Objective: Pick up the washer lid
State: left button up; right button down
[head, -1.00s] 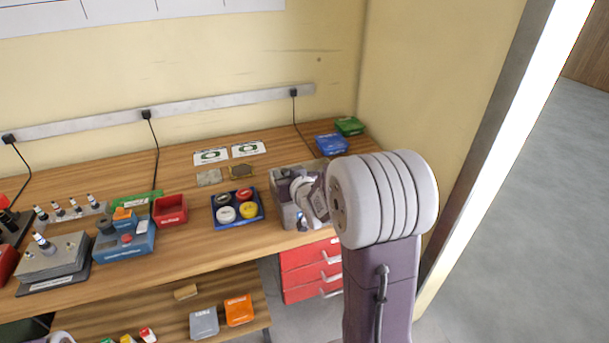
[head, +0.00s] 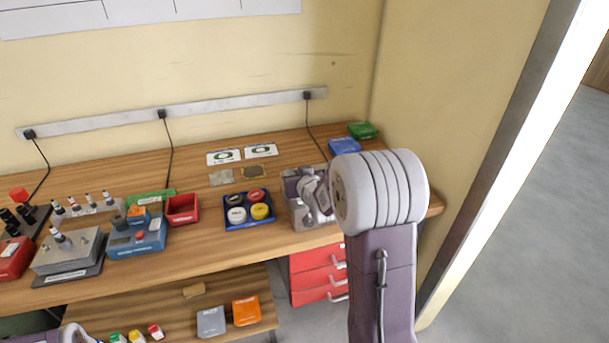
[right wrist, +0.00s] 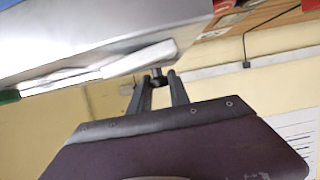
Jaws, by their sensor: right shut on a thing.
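My right gripper (right wrist: 159,80) is shut on a small dark knob-like piece (right wrist: 158,73) in the right wrist view. A pale slab (right wrist: 141,58) with rounded edges lies right beside that piece; it may be the washer lid, but I cannot tell for sure. A large grey surface (right wrist: 80,42) fills the upper left of that view. In the head view the right gripper is over a grey box (head: 300,215) at the right of the bench, mostly hidden by my own wrist. My left gripper is not in view; only part of its arm shows at bottom left.
Left of the grey box, a blue tray (head: 248,226) holds dark, red, white and yellow round pieces. A red bin (head: 182,211) and a blue device (head: 137,240) stand further left. Blue (head: 344,147) and green (head: 362,130) boxes are behind. Bare bench (head: 205,245) lies in front.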

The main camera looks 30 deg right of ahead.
jog(key=shift+r, duration=0.55)
notch_tip(320, 180, up, 3)
jog(key=shift+r+p, duration=0.1)
jog(key=shift+p, duration=0.35)
jog(key=s+d+r+p, duration=0.2)
jog(key=s+r+p, duration=0.2)
jog(key=s, duration=0.7)
jog(key=shift+d+r, duration=0.4)
jog(key=shift+r, duration=0.9)
